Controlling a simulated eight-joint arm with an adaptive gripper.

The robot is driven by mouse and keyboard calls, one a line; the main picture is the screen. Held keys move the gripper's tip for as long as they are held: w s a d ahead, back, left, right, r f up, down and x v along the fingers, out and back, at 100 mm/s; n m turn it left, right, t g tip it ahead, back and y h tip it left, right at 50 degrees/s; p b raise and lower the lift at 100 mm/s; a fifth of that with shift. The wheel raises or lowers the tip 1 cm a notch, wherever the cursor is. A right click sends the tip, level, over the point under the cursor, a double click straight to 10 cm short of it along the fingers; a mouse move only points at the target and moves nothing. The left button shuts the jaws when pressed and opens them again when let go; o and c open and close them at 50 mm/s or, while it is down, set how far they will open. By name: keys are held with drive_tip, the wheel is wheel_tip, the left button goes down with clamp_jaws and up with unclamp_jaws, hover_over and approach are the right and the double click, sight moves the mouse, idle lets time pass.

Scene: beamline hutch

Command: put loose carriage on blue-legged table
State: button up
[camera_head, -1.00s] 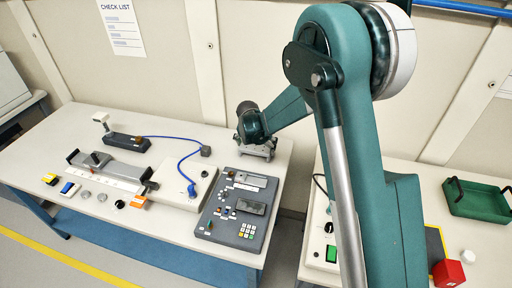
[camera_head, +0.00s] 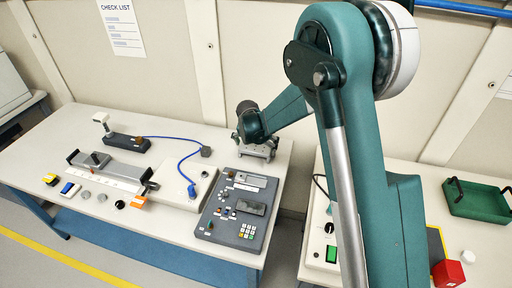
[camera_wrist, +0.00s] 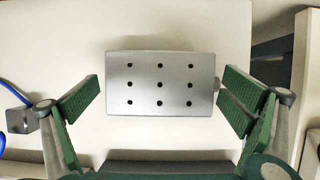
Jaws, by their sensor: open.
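The loose carriage looks to be the silver-grey plate with several dark holes (camera_wrist: 160,103) in the middle of the wrist view. It lies flat over a pale surface. My gripper (camera_wrist: 160,95) is open, with one green-padded finger on each side of the plate and a visible gap at both. In the head view my gripper (camera_head: 258,152) is at the back right corner of the blue-legged table (camera_head: 50,140), low over its white top. There the plate is mostly hidden by my gripper, and its exact contact with the top cannot be seen.
A rail (camera_head: 112,172) with a carriage stands left on this table. A control panel (camera_head: 236,207) is in front of my gripper, with a blue cable (camera_head: 180,161) to the left. A second table at right holds a green tray (camera_head: 477,199) and a red block (camera_head: 448,273).

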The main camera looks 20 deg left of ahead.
drive_tip(key=p+v, duration=0.1)
drive_tip(key=v, duration=1)
drive_tip(key=shift+r, duration=0.25)
drive_tip(key=shift+s, duration=0.15)
idle(0.5)
drive_tip(key=s+d+r+m, duration=0.5)
drive_tip(key=d+r+m, duration=0.1)
drive_tip(key=d, duration=0.4)
drive_tip(key=s+d+r+m+t, duration=0.1)
drive_tip(key=s+d+r+m, duration=0.35)
drive_tip(key=d+r, duration=0.35)
drive_tip(key=s+d+r+m, duration=0.45)
drive_tip(key=d+m, duration=0.25)
drive_tip(key=d, duration=0.4)
drive_tip(key=s+d+m+t, duration=0.1)
drive_tip(key=s+d+m, duration=0.7)
drive_tip(key=s, duration=0.4)
drive_tip(key=s+d+m, duration=0.9)
drive_tip(key=s+m, duration=0.1)
drive_tip(key=s, duration=0.2)
drive_tip(key=shift+d+f+t, duration=0.25)
drive_tip(key=shift+t, duration=0.15)
